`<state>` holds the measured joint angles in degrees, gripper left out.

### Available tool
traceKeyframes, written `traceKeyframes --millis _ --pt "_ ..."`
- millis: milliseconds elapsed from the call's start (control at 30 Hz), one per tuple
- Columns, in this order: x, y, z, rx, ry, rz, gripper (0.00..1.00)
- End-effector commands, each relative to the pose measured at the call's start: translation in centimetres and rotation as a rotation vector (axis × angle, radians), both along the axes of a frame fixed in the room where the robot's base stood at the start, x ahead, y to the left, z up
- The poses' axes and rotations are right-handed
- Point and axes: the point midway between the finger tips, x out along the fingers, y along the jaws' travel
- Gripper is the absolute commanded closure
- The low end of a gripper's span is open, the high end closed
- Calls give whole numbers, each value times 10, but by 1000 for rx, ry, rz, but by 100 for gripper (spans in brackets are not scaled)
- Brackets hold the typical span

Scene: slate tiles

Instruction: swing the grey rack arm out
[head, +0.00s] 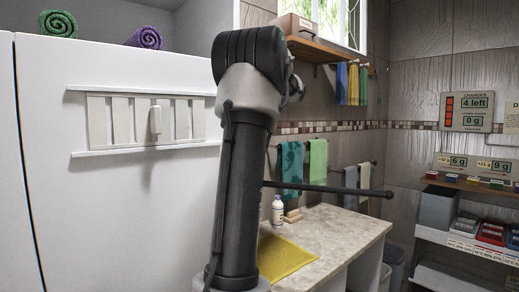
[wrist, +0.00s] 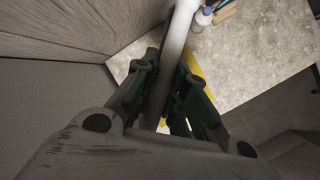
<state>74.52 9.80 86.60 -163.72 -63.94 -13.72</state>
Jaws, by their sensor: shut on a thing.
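The grey rack arm (head: 330,188) is a thin, dark-looking bar with a rounded end knob, in the middle of the head view. It sticks out to the right from behind my own arm, above the counter. Its other end is hidden there. In the wrist view the rack arm (wrist: 178,36) is a paler round bar running down between the fingers of my gripper (wrist: 169,72). The gripper's dark fingers lie on both sides of it and are shut on it. In the head view my gripper is hidden behind my arm.
A stone counter (head: 345,226) lies below the bar, with a yellow cloth (head: 285,259) and a white bottle (head: 277,211). Towels (head: 318,160) hang on the wall behind. A white cabinet (head: 120,220) fills the left. Shelves with boxes (head: 465,223) stand at right.

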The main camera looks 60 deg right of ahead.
Motion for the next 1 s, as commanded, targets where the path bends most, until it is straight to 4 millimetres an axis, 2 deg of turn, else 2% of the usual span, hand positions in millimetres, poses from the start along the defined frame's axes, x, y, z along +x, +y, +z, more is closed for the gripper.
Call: traceKeyframes --millis 133,167,200,267,300,667,767,1000 --pt "0 -1 2 -4 -2 -1 100" --pt "0 -1 2 -4 -2 -1 85" --pt "0 -1 2 -4 -2 -1 77" --pt "0 -1 1 -4 -2 -1 66" --pt "0 -1 1 -3 -1 -1 65" --pt "-2 1 6 -2 -1 0 65" --pt "-6 4 19 -3 -1 -1 65" --pt "-25 18 67 -4 -2 -1 65"
